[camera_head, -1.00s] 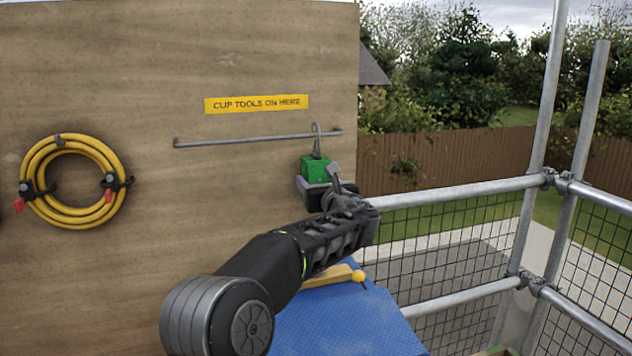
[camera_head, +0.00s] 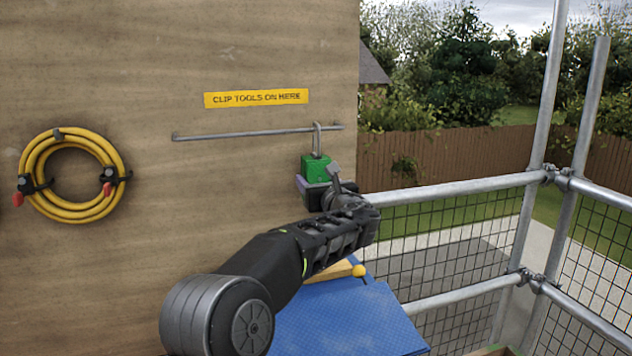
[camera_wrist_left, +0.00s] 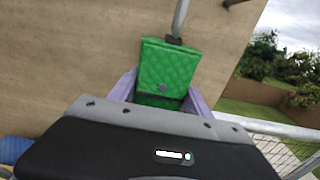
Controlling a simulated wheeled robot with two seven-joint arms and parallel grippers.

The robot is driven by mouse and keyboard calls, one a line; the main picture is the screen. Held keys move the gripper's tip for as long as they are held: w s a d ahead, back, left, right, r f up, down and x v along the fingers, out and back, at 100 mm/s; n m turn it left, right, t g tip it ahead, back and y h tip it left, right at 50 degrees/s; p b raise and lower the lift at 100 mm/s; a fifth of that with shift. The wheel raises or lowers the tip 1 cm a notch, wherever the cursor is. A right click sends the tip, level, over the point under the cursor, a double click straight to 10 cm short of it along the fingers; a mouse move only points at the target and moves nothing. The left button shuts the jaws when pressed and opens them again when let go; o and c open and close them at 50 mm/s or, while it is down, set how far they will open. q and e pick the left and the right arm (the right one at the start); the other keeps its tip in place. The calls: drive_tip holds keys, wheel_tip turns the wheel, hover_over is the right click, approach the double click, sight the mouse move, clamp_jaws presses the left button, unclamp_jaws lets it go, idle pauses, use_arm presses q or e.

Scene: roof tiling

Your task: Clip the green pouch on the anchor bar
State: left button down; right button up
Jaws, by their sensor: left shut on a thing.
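The green pouch (camera_head: 315,168) is upright near the right end of the anchor bar (camera_head: 250,135), just below it. A grey metal hook (camera_head: 317,139) rises from the pouch's top and reaches the bar; its tip appears over the bar, though I cannot tell if the bar bears it. My left gripper (camera_head: 312,192) is shut on the pouch from below. In the left wrist view the green quilted pouch (camera_wrist_left: 166,70) sits between the purple-grey fingers, with the hook's shank (camera_wrist_left: 180,18) above it. My right gripper is not in view.
A yellow sign (camera_head: 256,98) is above the bar on the wooden board. A coiled yellow hose (camera_head: 72,208) hangs at left. A blue surface (camera_head: 345,320) with a yellow-knobbed wooden thing (camera_head: 359,271) lies below my arm. Metal rails (camera_head: 455,190) with mesh stand at right.

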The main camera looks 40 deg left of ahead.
use_arm(q)
drive_tip(key=c, duration=0.6)
unclamp_jaws()
drive_tip(key=shift+r, duration=0.1)
drive_tip(key=shift+c, duration=0.2)
drive_tip(key=shift+o, duration=1.2)
drive_tip(key=b+v, duration=0.1)
drive_tip(key=v, duration=0.6)
drive_tip(key=shift+s+d+b, duration=0.25)
drive_tip(key=shift+d+b, duration=0.05)
drive_tip(key=shift+d, duration=0.05)
